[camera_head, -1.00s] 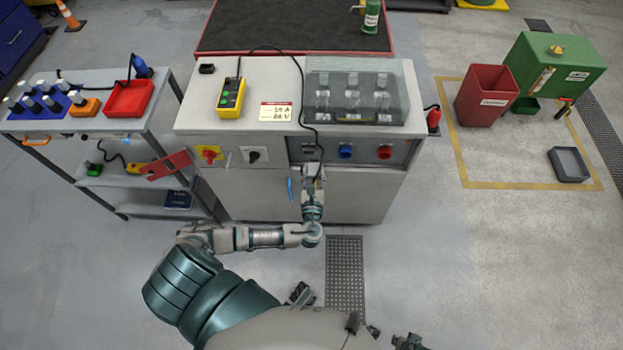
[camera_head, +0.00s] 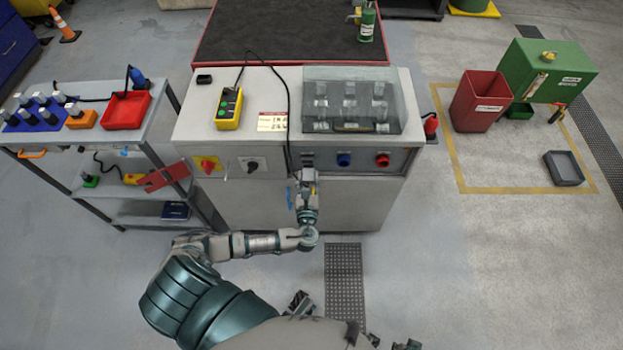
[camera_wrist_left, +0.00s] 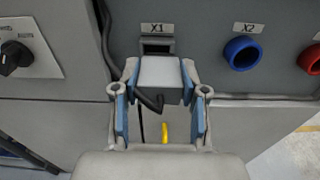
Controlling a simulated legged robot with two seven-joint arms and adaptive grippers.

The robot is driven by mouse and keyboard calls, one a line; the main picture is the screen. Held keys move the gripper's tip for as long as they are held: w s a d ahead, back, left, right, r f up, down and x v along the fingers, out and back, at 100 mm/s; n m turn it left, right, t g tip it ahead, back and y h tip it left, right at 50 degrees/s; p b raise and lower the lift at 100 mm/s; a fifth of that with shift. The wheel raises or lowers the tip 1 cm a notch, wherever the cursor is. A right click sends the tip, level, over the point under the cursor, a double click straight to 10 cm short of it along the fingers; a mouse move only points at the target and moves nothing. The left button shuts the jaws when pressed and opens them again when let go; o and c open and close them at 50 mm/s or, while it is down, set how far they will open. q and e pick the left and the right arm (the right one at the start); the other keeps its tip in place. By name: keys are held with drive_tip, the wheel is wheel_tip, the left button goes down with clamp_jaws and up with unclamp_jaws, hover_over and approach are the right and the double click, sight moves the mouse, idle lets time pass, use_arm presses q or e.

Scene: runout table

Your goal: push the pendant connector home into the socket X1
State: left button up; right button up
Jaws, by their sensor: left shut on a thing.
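The pendant connector (camera_wrist_left: 160,72) is a pale grey block, held between the blue-padded fingers of my left gripper (camera_wrist_left: 160,98) in the left wrist view. A short black cable end curves from its near side. The socket X1 (camera_wrist_left: 157,47) is a dark rectangular opening under its label, straight ahead of the connector. A small gap seems to show between them; the connector's front edge is hidden. In the head view my left gripper (camera_head: 308,178) is just in front of the cabinet panel, below X1. The yellow pendant (camera_head: 229,108) lies on the cabinet top.
The black cable (camera_head: 289,100) runs from the pendant over the cabinet edge, passing left of X1. The blue socket X2 (camera_wrist_left: 242,53) and a red socket (camera_wrist_left: 310,58) are to the right. A rotary switch (camera_wrist_left: 18,52) is to the left. A cart (camera_head: 150,140) stands left.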

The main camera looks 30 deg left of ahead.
use_arm(q)
drive_tip(key=shift+s, duration=0.15)
drive_tip(key=shift+a+p, duration=0.25)
drive_tip(key=shift+p, duration=0.25)
drive_tip(key=shift+a+f+p, duration=0.25)
drive_tip(key=shift+a+p, duration=0.05)
drive_tip(key=shift+a, duration=0.4)
drive_tip(key=shift+d+r, duration=0.15)
drive_tip(key=shift+d, duration=0.35)
drive_tip(key=shift+d+r, duration=0.1)
use_arm(e)
drive_tip(key=shift+w+a+r, duration=0.1)
drive_tip(key=shift+w+r, duration=0.05)
drive_tip(key=shift+r, duration=0.4)
drive_tip(key=shift+w+r, duration=0.1)
drive_tip(key=shift+r, duration=0.45)
use_arm(q)
drive_tip(key=shift+w+a, duration=0.4)
drive_tip(key=shift+a, duration=0.35)
use_arm(e)
drive_tip(key=shift+a+r, duration=0.15)
drive_tip(key=shift+a, duration=0.35)
